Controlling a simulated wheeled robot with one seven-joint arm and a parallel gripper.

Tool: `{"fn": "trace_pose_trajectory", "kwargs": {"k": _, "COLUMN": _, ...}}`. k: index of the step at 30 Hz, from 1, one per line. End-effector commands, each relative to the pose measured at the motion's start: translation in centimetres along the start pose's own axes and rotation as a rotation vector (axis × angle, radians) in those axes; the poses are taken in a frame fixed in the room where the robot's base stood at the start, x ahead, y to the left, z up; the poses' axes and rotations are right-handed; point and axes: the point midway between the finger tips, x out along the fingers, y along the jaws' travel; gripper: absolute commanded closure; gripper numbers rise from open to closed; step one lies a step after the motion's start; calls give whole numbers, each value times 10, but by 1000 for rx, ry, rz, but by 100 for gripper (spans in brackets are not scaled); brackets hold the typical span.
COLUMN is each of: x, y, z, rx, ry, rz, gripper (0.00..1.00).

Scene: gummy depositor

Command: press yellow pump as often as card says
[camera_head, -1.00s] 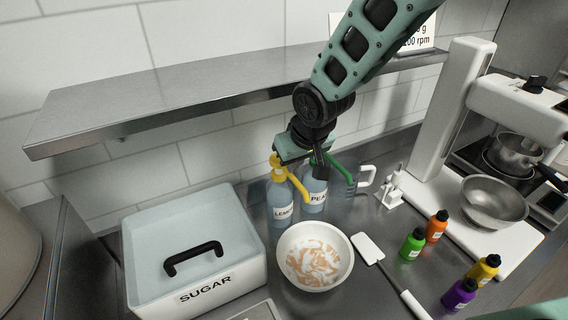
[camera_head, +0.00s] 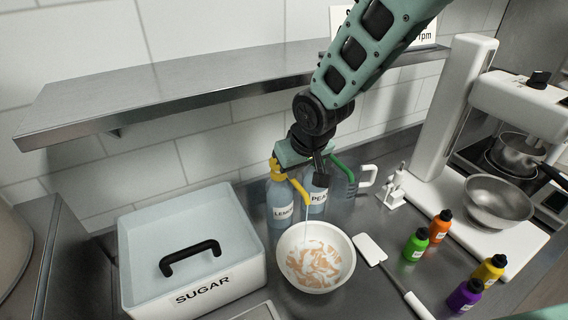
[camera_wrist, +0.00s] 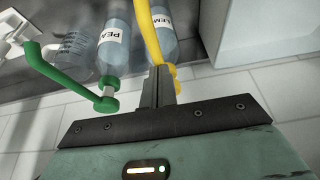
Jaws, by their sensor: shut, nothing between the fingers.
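The yellow pump (camera_head: 298,188) tops the pale blue bottle labelled LEMON (camera_head: 280,207). A thin pale stream runs from its spout into the white bowl (camera_head: 288,273), which holds a white and orange mix. My gripper (camera_head: 297,152) is over the pump head; in the wrist view its shut fingers (camera_wrist: 159,80) are at the yellow head (camera_wrist: 172,84), apparently touching it. A white card (camera_head: 428,37) stands on the shelf, mostly hidden by my arm; only bits such as "rpm" can be read, no pump count.
A bottle labelled PEA… (camera_head: 317,199) with a green pump (camera_head: 343,169) stands close on the right. The sugar box (camera_head: 193,250) is at the left, the steel shelf (camera_head: 180,90) behind.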

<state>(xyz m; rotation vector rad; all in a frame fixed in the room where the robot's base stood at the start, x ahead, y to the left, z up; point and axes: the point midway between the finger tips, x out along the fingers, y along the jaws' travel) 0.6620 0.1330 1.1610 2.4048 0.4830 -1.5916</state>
Motion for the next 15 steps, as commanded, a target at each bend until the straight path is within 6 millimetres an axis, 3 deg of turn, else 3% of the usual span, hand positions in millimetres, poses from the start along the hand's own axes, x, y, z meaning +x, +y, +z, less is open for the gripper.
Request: {"fn": "trace_pose_trajectory", "kwargs": {"k": 15, "x": 10, "y": 0, "z": 6, "rx": 0, "ry": -5, "rz": 1, "gripper": 100}}
